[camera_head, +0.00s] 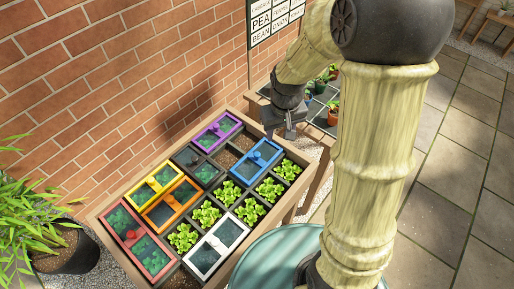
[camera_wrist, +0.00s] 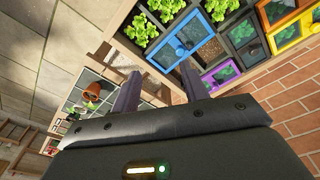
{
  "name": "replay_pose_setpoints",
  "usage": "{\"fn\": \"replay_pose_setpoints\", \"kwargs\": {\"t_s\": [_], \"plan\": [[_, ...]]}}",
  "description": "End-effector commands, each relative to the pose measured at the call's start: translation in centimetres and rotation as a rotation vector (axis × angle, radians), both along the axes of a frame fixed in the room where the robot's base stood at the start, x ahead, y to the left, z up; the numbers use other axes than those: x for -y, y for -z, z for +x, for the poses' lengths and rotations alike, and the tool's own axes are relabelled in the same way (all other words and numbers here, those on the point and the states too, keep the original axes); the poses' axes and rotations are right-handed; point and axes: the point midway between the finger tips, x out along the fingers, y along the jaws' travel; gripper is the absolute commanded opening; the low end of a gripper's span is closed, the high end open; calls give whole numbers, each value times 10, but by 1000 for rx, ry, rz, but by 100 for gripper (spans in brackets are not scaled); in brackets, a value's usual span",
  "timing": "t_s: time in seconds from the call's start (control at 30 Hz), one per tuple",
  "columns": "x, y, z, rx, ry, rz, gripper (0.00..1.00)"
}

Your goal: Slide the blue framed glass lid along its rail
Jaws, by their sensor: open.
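The blue framed glass lid (camera_head: 244,173) lies on the planter box (camera_head: 103,223), toward its far right end, with leafy green plants in the cells beside it. A round blue knob stands up from its middle. In the wrist view the blue lid (camera_wrist: 152,54) shows beyond and above the fingers, with its knob (camera_wrist: 181,52) near the middle. My gripper (camera_head: 291,133) hangs just beyond the far right end of the box, past the blue lid. In the wrist view my gripper (camera_wrist: 158,82) has its two fingers spread apart with nothing between them, apart from the lid.
Purple (camera_head: 216,132), black (camera_head: 195,164), yellow (camera_head: 154,185), orange (camera_head: 171,203), red (camera_head: 138,240) and white (camera_head: 217,246) framed lids share the box. A brick wall (camera_head: 130,80) runs behind. A shelf with pots (camera_head: 334,116) stands beyond my gripper.

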Motion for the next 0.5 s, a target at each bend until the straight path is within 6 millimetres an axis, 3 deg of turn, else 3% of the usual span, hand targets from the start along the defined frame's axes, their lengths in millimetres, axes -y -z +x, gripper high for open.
{"fn": "replay_pose_setpoints", "kwargs": {"t_s": [0.1, 0.2, 0.33, 0.5], "plan": [[-23, 5, 35, -50, -78, -7, 45], [-41, 14, 57, -83, -132, -12, 45], [-54, 23, 72, -106, -172, -16, 45], [-59, 26, 75, -113, -184, -17, 45]]}}
